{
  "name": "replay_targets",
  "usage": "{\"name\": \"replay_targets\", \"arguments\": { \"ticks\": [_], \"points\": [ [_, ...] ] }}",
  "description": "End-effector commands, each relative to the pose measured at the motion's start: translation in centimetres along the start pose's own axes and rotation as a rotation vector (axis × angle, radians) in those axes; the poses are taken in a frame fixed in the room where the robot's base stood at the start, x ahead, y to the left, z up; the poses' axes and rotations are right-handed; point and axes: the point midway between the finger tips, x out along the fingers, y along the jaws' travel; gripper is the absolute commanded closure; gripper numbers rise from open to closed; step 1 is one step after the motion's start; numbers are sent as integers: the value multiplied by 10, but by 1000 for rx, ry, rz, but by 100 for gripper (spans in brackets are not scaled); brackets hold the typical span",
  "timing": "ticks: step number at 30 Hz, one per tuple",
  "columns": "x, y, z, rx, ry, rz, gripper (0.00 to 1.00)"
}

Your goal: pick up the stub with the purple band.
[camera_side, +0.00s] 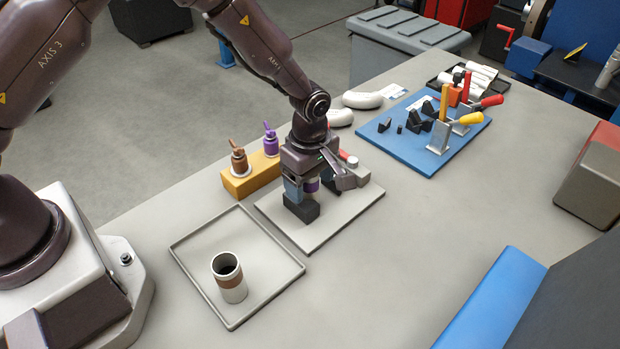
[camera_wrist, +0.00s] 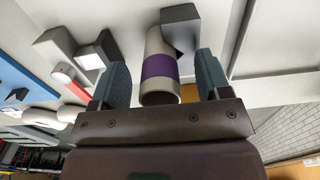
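The stub with the purple band (camera_wrist: 160,66) is a pale tube in the wrist view, standing between the two fingers of my gripper (camera_wrist: 161,62). A narrow gap shows on each side of it, so my gripper is open around it and not touching its sides. In the side view my gripper (camera_side: 304,190) is low over a light plate (camera_side: 336,216), and only a bit of the purple band (camera_side: 312,186) shows behind the fingers. A dark block (camera_side: 300,209) is beside the stub on the plate.
A second stub with a brown band (camera_side: 230,280) stands in a grey tray (camera_side: 188,285) nearer my base. An orange block (camera_side: 250,178) carries brown and purple bottles. A clamp with a red part (camera_side: 349,160) is close behind my gripper. A blue board (camera_side: 418,155) with toggle clamps lies farther back.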

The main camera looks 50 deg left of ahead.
Motion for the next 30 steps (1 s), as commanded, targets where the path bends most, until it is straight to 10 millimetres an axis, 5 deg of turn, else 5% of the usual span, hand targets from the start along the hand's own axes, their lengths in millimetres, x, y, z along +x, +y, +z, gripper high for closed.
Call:
{"name": "replay_targets", "arguments": {
  "ticks": [1,9,30],
  "points": [
    [0,0,0,0,0,0,41],
    [0,0,0,0,0,0,100],
    [-48,1,0,1,-1,3,100]
  ]
}}
